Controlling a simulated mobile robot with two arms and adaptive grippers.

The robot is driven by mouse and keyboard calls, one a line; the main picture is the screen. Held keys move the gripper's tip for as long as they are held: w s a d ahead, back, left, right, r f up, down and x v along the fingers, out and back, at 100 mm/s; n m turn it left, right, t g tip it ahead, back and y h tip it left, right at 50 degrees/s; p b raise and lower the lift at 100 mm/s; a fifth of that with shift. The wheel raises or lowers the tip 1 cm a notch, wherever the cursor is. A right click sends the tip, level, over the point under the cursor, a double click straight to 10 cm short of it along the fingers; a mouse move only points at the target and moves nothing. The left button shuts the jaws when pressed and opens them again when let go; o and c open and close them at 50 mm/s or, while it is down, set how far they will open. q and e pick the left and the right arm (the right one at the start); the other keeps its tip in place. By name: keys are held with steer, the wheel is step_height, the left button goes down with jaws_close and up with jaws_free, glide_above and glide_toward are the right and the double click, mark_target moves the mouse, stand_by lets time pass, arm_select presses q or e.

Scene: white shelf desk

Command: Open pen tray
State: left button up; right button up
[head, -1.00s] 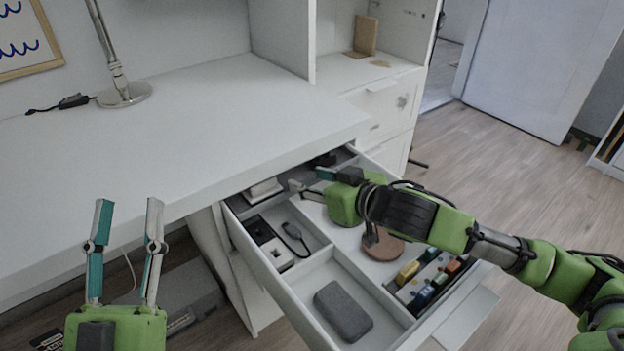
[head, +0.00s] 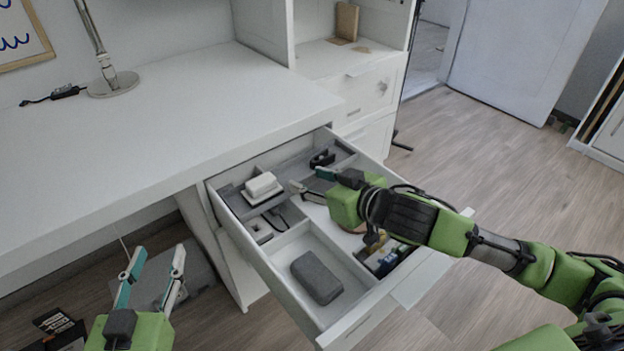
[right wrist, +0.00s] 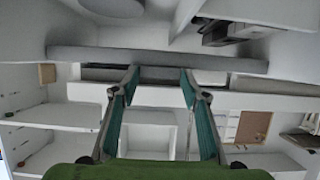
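The grey pen tray (head: 297,169) lies across the rear of the pulled-out white drawer (head: 262,257). It carries a white box (head: 262,187) and a black object (head: 322,158). My right gripper (head: 306,180) is at the tray's front edge, fingers apart, with its arm crossing the drawer from the right. In the right wrist view, its fingers (right wrist: 158,76) are spread with nothing between them, tips near a long grey bar (right wrist: 230,63) that looks like the tray's edge; contact is unclear. My left gripper (head: 159,256) is open and empty, left of the drawer.
The drawer also holds a dark grey block (head: 316,277) and small coloured items (head: 384,262), partly hidden by my right arm. The white desktop (head: 170,120) overhangs the drawer's rear. A lamp base (head: 113,84) stands at its back.

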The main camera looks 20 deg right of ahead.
steer(key=o, duration=0.4)
steer(key=v, duration=0.7)
steer(key=shift+s+d+r, duration=0.1)
steer(key=shift+s, duration=0.1)
